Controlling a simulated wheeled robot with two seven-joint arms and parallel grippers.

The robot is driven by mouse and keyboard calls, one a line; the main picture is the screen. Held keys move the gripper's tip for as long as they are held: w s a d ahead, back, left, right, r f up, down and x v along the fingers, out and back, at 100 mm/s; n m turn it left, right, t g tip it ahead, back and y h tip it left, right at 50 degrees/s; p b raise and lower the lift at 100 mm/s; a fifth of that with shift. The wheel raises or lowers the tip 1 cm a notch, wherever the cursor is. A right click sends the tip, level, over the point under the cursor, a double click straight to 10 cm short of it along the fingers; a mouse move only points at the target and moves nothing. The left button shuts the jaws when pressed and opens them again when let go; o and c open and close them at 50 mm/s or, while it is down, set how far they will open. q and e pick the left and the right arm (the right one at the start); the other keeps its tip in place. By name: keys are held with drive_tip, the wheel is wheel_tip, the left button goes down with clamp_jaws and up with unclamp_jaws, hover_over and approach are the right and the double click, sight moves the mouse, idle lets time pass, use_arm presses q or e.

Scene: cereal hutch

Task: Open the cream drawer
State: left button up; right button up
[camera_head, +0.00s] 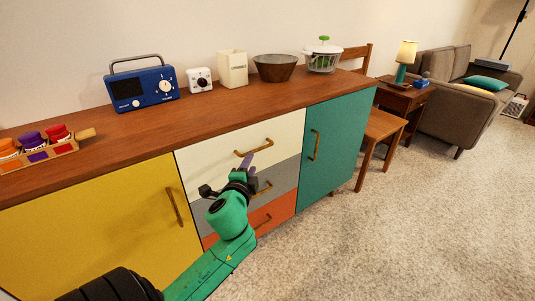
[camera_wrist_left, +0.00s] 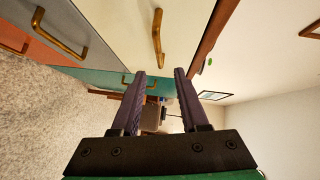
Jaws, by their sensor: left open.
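The cream drawer (camera_head: 219,153) is the top drawer in the middle of the wooden hutch, and its front looks flush with the cabinet. Its brass handle (camera_head: 254,148) runs along the drawer front. My left gripper (camera_head: 247,163) is in front of the drawers, just below that handle in the head view. In the left wrist view, the two purple fingers (camera_wrist_left: 160,88) are apart with nothing between them. The cream drawer's handle (camera_wrist_left: 158,38) shows ahead of the fingertips, not between them. My right gripper is in neither view.
Below are a grey drawer (camera_head: 283,178) and an orange drawer (camera_head: 278,212) with brass handles. A yellow door (camera_head: 110,220) is at left, a teal door (camera_head: 338,140) at right. A radio (camera_head: 143,88), bowl (camera_head: 275,67) and other items stand on top. Carpet in front is clear.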

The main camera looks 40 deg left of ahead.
sight(258, 149)
use_arm(q)
drive_tip(key=b+x, duration=0.1)
drive_tip(key=x, duration=0.9)
drive_tip(key=shift+w+a+f+b, duration=0.1)
drive_tip(key=shift+w+f+b, duration=0.1)
drive_tip(key=shift+b, duration=0.15)
drive_tip(key=shift+w+a, duration=0.2)
drive_tip(key=shift+w, duration=0.2)
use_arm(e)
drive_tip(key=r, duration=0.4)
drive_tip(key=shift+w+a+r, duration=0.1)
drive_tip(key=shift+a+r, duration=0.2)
use_arm(q)
clamp_jaws()
